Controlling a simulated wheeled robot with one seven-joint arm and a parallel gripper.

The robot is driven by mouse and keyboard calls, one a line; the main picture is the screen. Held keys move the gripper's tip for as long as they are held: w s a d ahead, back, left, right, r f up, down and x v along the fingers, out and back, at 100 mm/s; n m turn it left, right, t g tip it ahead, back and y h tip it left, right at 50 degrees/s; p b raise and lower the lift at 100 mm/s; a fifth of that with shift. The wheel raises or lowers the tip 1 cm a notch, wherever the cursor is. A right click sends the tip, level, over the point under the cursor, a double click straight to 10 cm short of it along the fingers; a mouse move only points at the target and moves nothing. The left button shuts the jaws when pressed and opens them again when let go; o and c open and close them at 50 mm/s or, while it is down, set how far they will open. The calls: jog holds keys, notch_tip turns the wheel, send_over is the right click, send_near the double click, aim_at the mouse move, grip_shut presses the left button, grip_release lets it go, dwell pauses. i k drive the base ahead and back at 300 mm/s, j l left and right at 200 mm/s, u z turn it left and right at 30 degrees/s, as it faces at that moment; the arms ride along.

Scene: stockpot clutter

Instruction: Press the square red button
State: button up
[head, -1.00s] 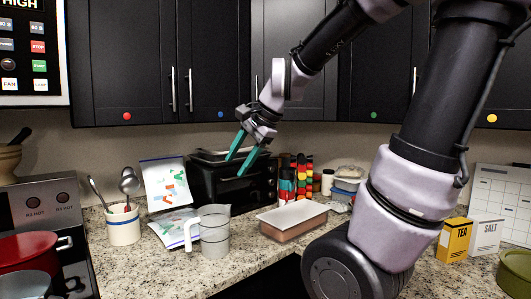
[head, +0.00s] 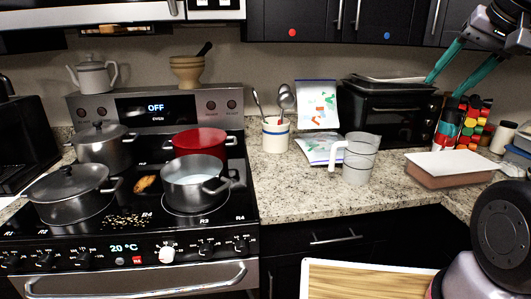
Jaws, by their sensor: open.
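A small square red button (head: 137,260) with a pale mark on it sits on the oven's front control panel, right of the green "20 °C" display (head: 123,247) and left of a white knob (head: 167,254). A small round grey button (head: 120,261) is left of it. My gripper (head: 444,88) is at the upper right, with two teal fingers spread apart and nothing between them. It appears in front of the black toaster oven (head: 390,115), far from the red button.
Pots, including a red pot (head: 200,142) and an open grey pot (head: 194,172), stand on the stove (head: 140,225). The oven handle (head: 135,280) runs below the panel. A measuring jug (head: 360,160) and loaf box (head: 452,168) stand on the counter. A wooden board (head: 365,280) is low in front.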

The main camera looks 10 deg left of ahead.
aim_at(137, 259)
jog(key=u, duration=2.05)
